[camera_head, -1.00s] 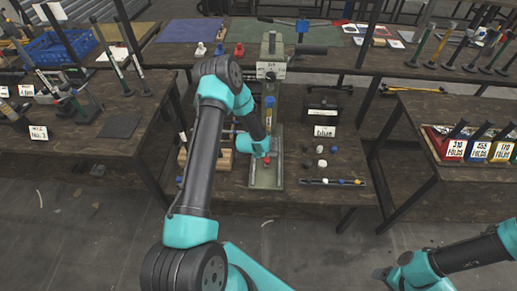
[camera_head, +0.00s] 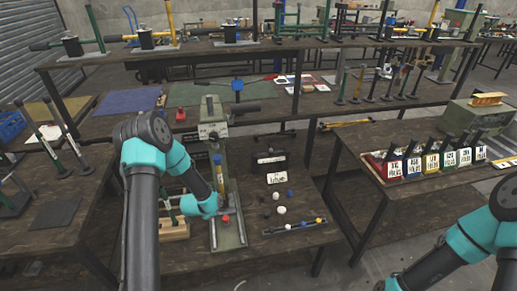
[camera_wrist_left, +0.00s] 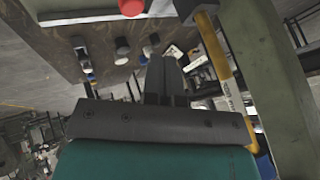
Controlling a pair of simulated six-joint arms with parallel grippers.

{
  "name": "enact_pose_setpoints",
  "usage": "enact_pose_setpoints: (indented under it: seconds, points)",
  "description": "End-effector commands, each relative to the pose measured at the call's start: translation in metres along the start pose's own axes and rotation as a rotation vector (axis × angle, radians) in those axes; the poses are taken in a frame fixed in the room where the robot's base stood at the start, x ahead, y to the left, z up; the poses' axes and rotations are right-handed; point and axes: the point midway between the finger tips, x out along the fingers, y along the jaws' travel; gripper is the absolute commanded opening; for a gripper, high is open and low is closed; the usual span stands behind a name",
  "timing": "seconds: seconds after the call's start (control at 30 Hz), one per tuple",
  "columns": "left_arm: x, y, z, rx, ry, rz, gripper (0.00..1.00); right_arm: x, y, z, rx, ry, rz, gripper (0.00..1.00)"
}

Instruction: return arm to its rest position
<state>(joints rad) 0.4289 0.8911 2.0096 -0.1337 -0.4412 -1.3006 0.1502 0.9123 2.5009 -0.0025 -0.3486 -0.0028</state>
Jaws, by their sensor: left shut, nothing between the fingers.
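My left arm reaches over the middle table, and its gripper (camera_head: 217,204) is beside the grey-green rivet press (camera_head: 212,113), low by the press base plate. In the left wrist view the fingers (camera_wrist_left: 165,75) are together with nothing between them. The press's yellow rod (camera_wrist_left: 215,55) and green column (camera_wrist_left: 265,75) stand just right of them, and a red piece (camera_wrist_left: 131,7) is at the top edge. The red piece (camera_head: 226,218) also shows on the base plate in the head view. My right arm is at the lower right; its gripper (camera_head: 384,286) is mostly cut off by the frame.
Labelled bins (camera_head: 430,162) stand on the right table. A wooden block (camera_head: 172,229) is left of the press.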

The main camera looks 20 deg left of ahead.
Motion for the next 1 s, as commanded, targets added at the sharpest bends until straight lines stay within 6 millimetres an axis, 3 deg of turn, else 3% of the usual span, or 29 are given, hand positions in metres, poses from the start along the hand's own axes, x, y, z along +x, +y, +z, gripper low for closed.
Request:
enact_pose_setpoints:
  seconds: [0.13, 0.27, 0.57, 0.8, 1.0]
  points:
    - [-0.001, 0.01, -0.004, -0.034, 0.0, 0.02, 0.0, 0.0, 0.0, 0.0, 0.0, 0.0, 0.0, 0.68]
    - [-0.005, 0.038, -0.015, -0.138, -0.004, 0.078, 0.0, 0.0, 0.0, 0.0, 0.0, 0.0, 0.0, 0.68]
    - [-0.039, 0.147, -0.045, -0.569, -0.108, 0.29, 0.0, 0.0, 0.0, 0.0, 0.0, 0.0, 0.0, 0.68]
    - [-0.084, 0.229, -0.056, -0.908, -0.29, 0.419, 0.0, 0.0, 0.0, 0.0, 0.0, 0.0, 0.0, 0.68]
    - [-0.115, 0.268, -0.056, -1.09, -0.422, 0.455, 0.0, 0.0, 0.0, 0.0, 0.0, 0.0, 0.0, 0.68]
